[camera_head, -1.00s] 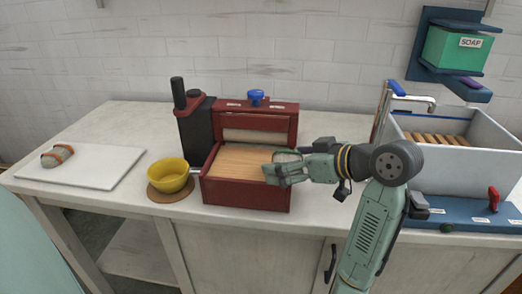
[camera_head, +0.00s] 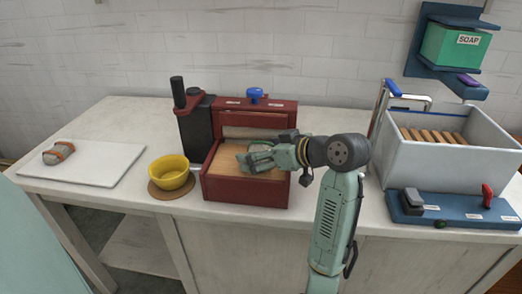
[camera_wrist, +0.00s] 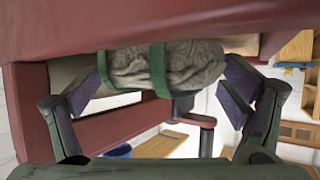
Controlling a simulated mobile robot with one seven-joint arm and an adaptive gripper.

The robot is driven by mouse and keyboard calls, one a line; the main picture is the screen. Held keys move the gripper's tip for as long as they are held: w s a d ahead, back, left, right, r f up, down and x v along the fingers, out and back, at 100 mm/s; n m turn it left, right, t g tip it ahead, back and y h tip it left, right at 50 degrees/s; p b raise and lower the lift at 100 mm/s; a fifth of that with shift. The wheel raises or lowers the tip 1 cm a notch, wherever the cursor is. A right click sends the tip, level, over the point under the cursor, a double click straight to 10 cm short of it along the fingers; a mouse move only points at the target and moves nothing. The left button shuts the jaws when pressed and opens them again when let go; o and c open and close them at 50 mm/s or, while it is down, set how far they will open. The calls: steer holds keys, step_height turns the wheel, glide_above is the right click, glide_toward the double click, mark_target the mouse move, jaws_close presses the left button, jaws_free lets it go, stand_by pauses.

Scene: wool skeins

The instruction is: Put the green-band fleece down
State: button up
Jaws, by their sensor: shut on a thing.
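The green-band fleece (camera_wrist: 195,62) is a grey, lumpy roll with a green band around it. In the wrist view it lies between the two fingers of my gripper (camera_wrist: 164,75), which are shut on it. In the head view my gripper (camera_head: 254,160) is over the wooden bed (camera_head: 225,160) of the red box-like machine (camera_head: 245,191). There the fleece is mostly hidden behind the fingers, and I cannot tell whether it touches the bed.
An orange-banded fleece (camera_head: 58,153) lies on a white board (camera_head: 105,165) at left. A yellow bowl (camera_head: 170,173) stands on a brown mat beside the machine. A black crank unit (camera_head: 194,125) stands behind it. A grey basin (camera_head: 455,170) is at right.

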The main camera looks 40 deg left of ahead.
steer(key=o, duration=0.7)
